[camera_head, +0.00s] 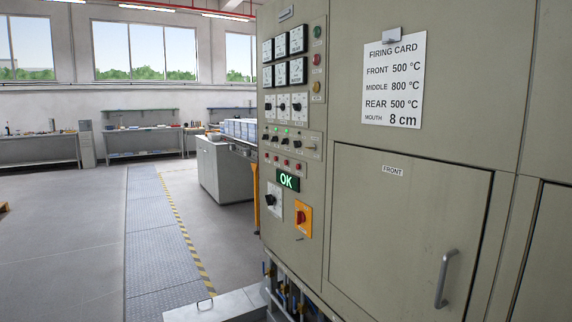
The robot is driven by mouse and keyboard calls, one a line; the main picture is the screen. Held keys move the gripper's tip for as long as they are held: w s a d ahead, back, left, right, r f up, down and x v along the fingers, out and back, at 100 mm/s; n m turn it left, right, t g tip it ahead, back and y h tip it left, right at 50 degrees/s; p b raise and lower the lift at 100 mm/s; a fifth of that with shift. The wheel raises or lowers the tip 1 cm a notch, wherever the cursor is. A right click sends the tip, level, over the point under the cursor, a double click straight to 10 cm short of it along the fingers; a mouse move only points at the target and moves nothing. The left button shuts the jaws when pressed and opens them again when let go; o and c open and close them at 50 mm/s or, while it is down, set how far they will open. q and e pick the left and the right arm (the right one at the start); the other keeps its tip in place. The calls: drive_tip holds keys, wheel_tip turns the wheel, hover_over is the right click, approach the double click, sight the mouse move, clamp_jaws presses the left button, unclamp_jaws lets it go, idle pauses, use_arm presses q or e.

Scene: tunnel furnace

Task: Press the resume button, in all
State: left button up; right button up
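The furnace control panel (309,130) stands upright at the centre of the head view, seen at an angle. Down its right edge are a green round button or lamp (318,31), a red one (317,59) and an amber one (316,87). Their small labels are too small to read, so I cannot tell which control is the resume button. Neither gripper is in view.
A firing card (393,80) lists front 500, middle 800, rear 500 °C and mouth 8 cm. The closed "FRONT" door (405,235) has a metal handle (445,278). Pipes and valves (285,290) sit low under the panel. Open floor (80,240) lies left.

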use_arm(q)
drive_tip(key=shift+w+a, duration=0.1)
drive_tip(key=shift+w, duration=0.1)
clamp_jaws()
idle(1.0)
